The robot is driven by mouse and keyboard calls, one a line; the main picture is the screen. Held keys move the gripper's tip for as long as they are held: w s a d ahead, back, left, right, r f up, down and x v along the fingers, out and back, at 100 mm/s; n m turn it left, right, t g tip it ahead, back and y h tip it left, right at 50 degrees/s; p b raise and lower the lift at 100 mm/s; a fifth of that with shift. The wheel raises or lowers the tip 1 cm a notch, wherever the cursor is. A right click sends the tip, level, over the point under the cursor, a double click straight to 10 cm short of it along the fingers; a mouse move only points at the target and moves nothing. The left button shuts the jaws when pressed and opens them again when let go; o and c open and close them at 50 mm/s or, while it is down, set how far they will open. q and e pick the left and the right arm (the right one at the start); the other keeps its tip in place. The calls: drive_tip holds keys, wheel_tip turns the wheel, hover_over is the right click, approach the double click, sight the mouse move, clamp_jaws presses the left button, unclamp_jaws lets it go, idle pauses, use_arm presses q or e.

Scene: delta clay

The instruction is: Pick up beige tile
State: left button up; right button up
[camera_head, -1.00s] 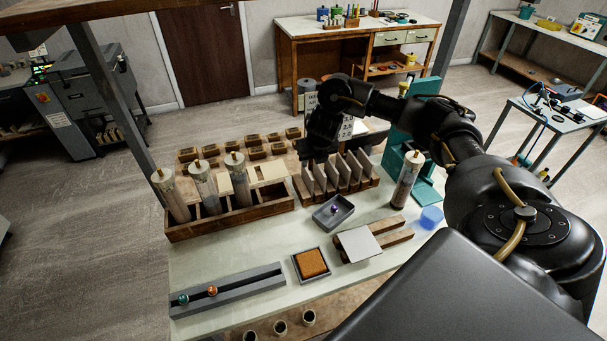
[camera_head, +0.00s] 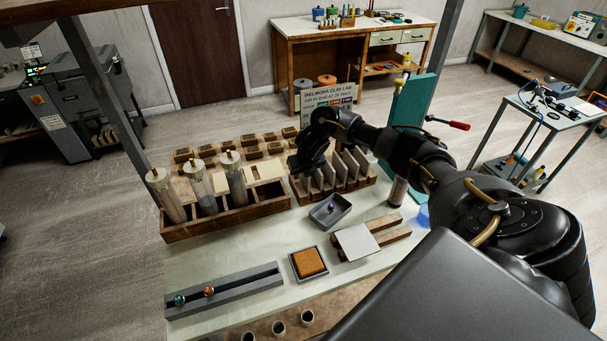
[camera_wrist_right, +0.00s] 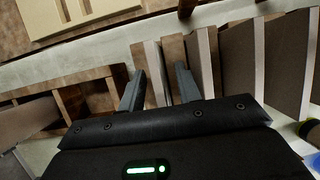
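A wooden rack (camera_head: 352,190) holds several upright tiles, brown-grey to beige with pale edges, in the middle of the table. My right gripper (camera_head: 301,166) is at the rack's left end, partly covering it in the head view. In the right wrist view my right gripper (camera_wrist_right: 158,88) is open, its two fingers spread at the rack's end. A tile with a pale edge (camera_wrist_right: 154,70) shows between the fingers; I cannot tell whether they touch it. Which tile is the beige one is not clear. My left gripper is not in view.
A wooden bin (camera_head: 228,218) with tubes stands left of the rack. A grey tray (camera_head: 331,210) with a small purple thing lies in front, near a pale square slab (camera_head: 356,242) on wooden bars. A teal press (camera_head: 411,103) stands to the right.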

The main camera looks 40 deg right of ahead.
drive_tip(key=shift+f, duration=0.3)
idle(0.5)
drive_tip(key=shift+c, duration=0.4)
clamp_jaws()
